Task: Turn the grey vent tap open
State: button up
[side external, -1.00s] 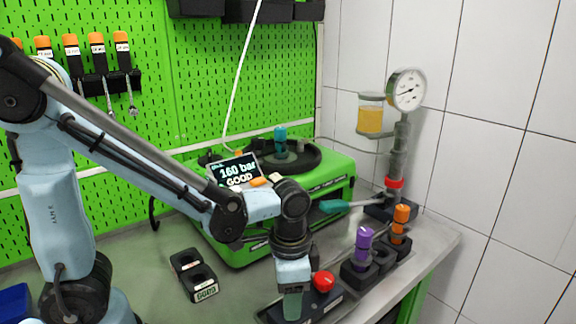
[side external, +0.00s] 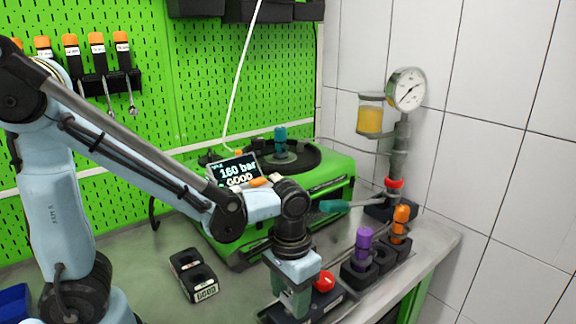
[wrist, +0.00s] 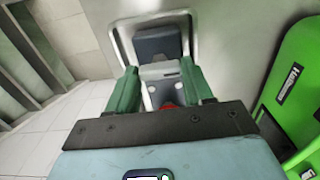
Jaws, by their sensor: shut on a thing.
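My gripper (side external: 290,303) points down at the front of the bench, beside a red knob (side external: 323,281) on a dark base block (side external: 330,301). In the wrist view, the two green fingers of my gripper (wrist: 160,78) stand on either side of a light grey part (wrist: 159,70), which looks like the grey vent tap, and are shut on it. In the side view the fingers hide the tap. A bit of red shows under the gripper's edge in the wrist view.
A pressure gauge (side external: 407,90) stands on a column at the back right. Purple-topped (side external: 364,238) and orange-topped (side external: 401,217) parts stand in dark holders right of my gripper. A green machine with a display (side external: 234,170) reading "160 bar GOOD" is behind.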

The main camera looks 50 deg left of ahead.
aim_at(289, 298)
dwell(0.3)
jog(key=o, duration=1)
jog(key=shift+o, duration=0.2)
notch_tip(289, 298, up, 12)
dwell(0.3)
jog(key=a+f+t, duration=0.3)
jog(key=a+t, duration=0.4)
jog(key=a, duration=0.1)
jog(key=shift+f, duration=0.3)
